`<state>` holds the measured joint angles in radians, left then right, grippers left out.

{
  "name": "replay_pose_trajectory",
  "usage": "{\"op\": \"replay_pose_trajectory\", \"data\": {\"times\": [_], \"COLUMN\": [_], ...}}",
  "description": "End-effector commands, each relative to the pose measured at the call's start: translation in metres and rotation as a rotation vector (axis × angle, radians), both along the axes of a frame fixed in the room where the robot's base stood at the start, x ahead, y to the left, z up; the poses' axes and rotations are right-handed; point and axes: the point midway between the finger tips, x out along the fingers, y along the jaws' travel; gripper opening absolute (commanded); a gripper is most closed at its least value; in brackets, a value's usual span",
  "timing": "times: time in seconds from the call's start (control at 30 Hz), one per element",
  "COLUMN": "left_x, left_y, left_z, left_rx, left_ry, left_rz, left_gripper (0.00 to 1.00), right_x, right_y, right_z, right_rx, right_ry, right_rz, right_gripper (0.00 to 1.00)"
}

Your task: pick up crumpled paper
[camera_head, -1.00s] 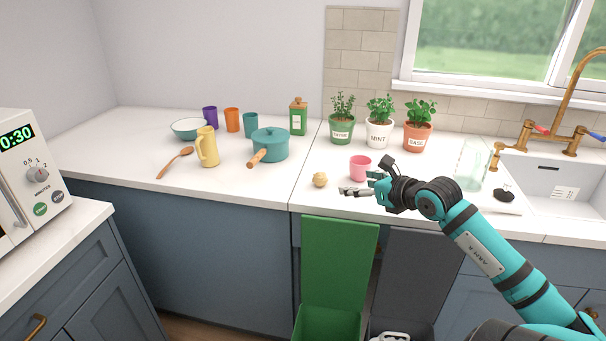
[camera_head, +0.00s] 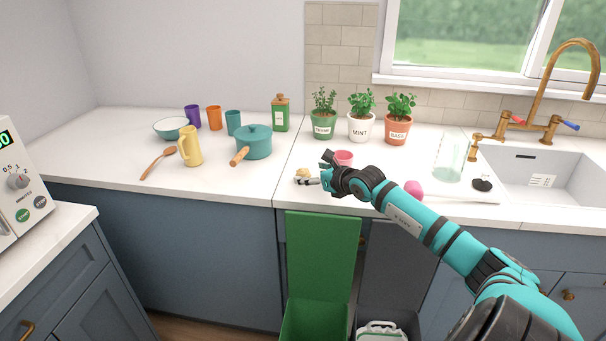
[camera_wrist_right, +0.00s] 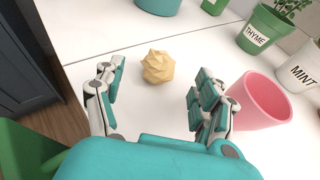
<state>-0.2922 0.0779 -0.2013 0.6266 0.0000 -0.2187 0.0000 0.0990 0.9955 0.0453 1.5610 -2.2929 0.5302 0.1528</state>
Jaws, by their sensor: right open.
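The crumpled paper is a pale yellow faceted ball (camera_head: 302,172) on the white counter, left of the pink cup (camera_head: 344,157). In the right wrist view the paper (camera_wrist_right: 158,67) lies just beyond and between my spread fingers, touching neither. My right gripper (camera_head: 308,181) is open and empty, low over the counter beside the paper. It partly hides the paper in the head view. In the wrist view its fingers (camera_wrist_right: 155,92) are wide apart. My left gripper is not in view.
The pink cup (camera_wrist_right: 262,100) stands close beside my right-hand finger in the wrist view. Potted herbs (camera_head: 361,118) stand behind, and a teal pot (camera_head: 254,142) to the left. A pink round object (camera_head: 413,188) is by my forearm. An open green bin (camera_head: 318,322) is below.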

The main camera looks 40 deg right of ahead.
Motion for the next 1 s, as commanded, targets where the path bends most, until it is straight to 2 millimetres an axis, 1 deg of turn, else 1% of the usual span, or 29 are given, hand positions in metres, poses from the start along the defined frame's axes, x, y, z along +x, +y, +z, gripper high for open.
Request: {"op": "replay_pose_trajectory", "data": {"times": [0.03, 0.1, 0.23, 0.37, 0.57, 0.87, 0.9, 1.0], "left_x": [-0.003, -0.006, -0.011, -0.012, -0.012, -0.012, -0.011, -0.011], "left_y": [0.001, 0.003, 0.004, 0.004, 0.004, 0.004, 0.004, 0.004], "left_z": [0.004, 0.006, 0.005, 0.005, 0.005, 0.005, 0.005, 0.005], "left_rx": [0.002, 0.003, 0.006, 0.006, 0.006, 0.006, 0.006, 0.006], "left_ry": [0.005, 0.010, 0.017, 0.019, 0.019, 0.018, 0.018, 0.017], "left_rz": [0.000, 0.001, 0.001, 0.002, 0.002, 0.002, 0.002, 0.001], "left_gripper": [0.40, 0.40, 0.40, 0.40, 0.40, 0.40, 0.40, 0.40], "right_x": [0.008, 0.017, 0.030, 0.034, 0.034, 0.034, 0.034, 0.034], "right_y": [-0.001, -0.001, -0.002, -0.003, -0.003, -0.003, -0.003, -0.003], "right_z": [0.001, -0.002, -0.010, -0.013, -0.013, -0.013, -0.013, -0.013], "right_rx": [0.002, 0.003, 0.003, 0.001, 0.000, 0.000, 0.000, 0.000], "right_ry": [-0.003, -0.002, -0.002, 0.000, 0.000, 0.000, 0.000, 0.000], "right_rz": [-0.002, -0.001, -0.002, 0.000, 0.000, 0.000, 0.000, 0.000], "right_gripper": [0.72, 0.72, 0.72, 0.72, 0.72, 0.33, 0.31, 0.31]}}
